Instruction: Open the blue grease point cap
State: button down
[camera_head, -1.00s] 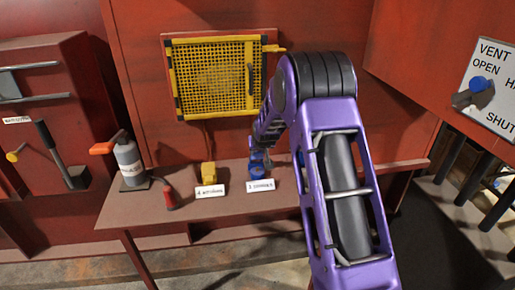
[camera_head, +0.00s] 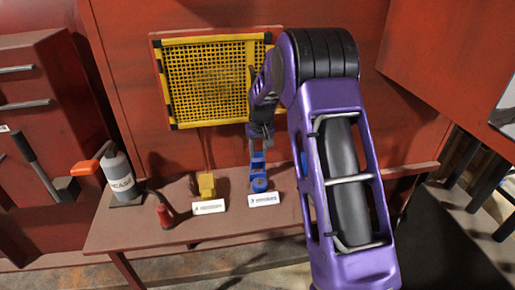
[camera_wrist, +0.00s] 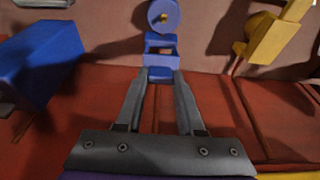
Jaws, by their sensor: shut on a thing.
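The blue grease point (camera_head: 259,186) stands on the red bench behind a white label. Its blue cap (camera_head: 257,162) is raised on edge at the back of the round base. In the wrist view the round base (camera_wrist: 163,12) shows a small brass-coloured nipple, uncovered. The cap's blue frame (camera_wrist: 162,56) reaches from it towards my fingers. My gripper (camera_head: 260,136) is above and behind the base; in the wrist view its fingertips (camera_wrist: 160,74) are shut on the cap's end. The exact contact is small and partly hidden.
A yellow grease point (camera_head: 207,186) stands to the left, with a small red item (camera_head: 164,216) and a grey can (camera_head: 118,178) beyond. A yellow mesh guard (camera_head: 210,85) is close behind my gripper. A blue block (camera_wrist: 42,62) shows left in the wrist view.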

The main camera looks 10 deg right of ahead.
dwell(0.3)
jog(key=c, duration=0.5)
grip_release()
jog(key=v, duration=1.7)
jog(key=shift+r, duration=0.2)
jog(key=shift+c, duration=0.4)
